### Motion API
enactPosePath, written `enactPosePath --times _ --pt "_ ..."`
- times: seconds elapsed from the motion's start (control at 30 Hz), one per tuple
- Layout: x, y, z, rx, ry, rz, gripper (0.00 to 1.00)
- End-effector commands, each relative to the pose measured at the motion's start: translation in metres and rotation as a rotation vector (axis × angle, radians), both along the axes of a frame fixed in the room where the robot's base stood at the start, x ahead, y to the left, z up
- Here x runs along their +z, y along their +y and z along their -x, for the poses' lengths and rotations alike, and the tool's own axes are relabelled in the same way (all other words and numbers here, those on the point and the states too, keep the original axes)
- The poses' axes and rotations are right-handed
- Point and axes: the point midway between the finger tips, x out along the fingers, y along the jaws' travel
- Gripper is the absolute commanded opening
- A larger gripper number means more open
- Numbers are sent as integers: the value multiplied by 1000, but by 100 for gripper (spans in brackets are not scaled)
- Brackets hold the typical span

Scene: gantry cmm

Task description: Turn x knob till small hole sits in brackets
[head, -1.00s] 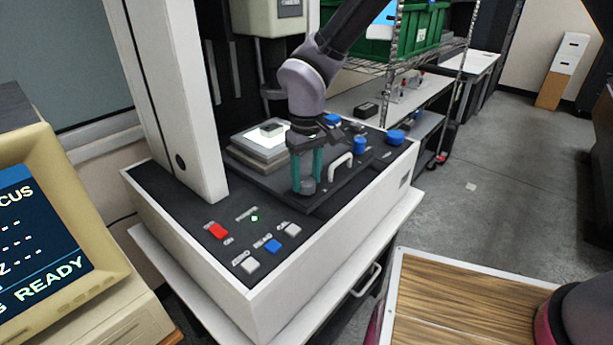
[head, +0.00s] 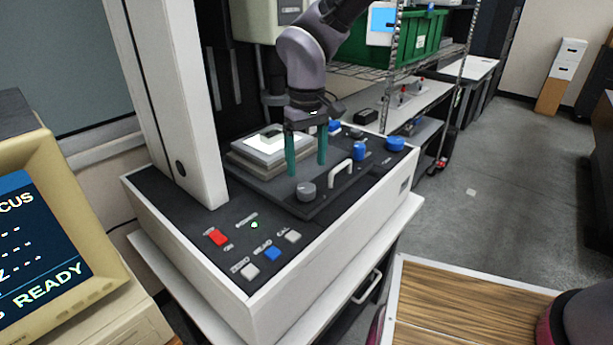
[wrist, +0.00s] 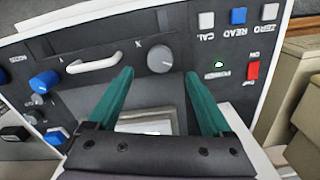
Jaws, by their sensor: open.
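A round grey knob (head: 306,191) with a pointer mark stands on the dark front plate of the machine; it also shows in the wrist view (wrist: 160,58). Blue knobs (head: 360,150) and (head: 395,143) stand to the right, past a white handle (head: 341,173). My gripper (head: 307,170), with teal fingers, is open and empty above the grey knob, apart from it. In the wrist view its fingertips (wrist: 159,74) lie either side of the knob. The lit stage (head: 268,143) is behind; the small hole and brackets cannot be made out.
Red, blue and white buttons (head: 272,253) and a green lamp (head: 254,225) sit at the panel's front. A white column (head: 175,100) rises on the left. A beige monitor (head: 40,245) reads READY, its text partly cut off. A wire shelf with a green crate (head: 425,45) stands behind.

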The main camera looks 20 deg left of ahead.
Motion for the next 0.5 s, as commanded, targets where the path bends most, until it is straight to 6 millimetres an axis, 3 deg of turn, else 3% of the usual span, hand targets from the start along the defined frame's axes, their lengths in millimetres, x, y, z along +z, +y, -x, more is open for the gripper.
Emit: enactPosePath --times 0.2,0.5 --pt "36 0 -1 -1 -2 -1 84" --pt "46 0 0 0 0 0 84"
